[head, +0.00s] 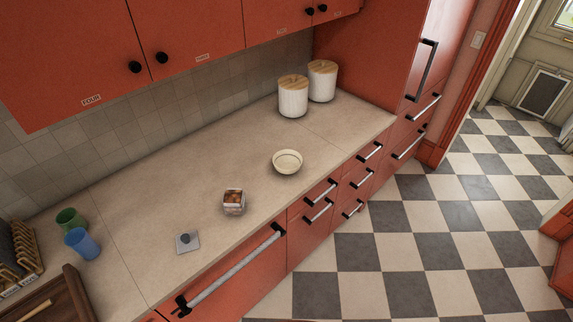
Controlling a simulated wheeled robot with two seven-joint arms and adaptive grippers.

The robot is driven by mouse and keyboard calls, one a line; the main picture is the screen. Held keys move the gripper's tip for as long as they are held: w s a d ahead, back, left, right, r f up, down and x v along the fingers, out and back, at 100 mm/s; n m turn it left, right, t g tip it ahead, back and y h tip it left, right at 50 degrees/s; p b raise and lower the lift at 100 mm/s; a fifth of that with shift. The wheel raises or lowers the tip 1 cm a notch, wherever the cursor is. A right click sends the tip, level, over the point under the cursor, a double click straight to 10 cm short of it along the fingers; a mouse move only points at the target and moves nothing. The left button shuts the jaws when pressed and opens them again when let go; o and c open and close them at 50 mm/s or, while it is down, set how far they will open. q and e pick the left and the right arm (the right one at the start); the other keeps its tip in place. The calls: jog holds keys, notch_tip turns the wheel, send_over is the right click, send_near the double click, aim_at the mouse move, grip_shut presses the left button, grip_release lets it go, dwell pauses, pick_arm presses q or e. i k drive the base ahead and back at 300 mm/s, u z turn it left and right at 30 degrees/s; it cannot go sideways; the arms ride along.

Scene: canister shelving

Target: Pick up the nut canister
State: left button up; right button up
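A small clear canister with brown nuts in it (233,202) stands upright on the beige counter (190,150), near the front edge. Its lid is not on it. A small grey square piece with a dark round knob (187,241) lies on the counter to the lower left of the canister; it looks like a lid. Neither of my grippers shows in the head view.
A cream bowl (287,162) sits right of the canister. Two white canisters with wooden lids (293,98) stand at the back right. Green (70,220) and blue (82,244) cups stand at left by a rack (22,252). Red cupboards (180,40) hang above. Checkered floor is clear at right.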

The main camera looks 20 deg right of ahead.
aim_at(234, 202)
jog(key=u, duration=2.05)
jog(key=k, duration=0.9)
jog(key=z, duration=1.2)
jog(key=i, duration=0.5)
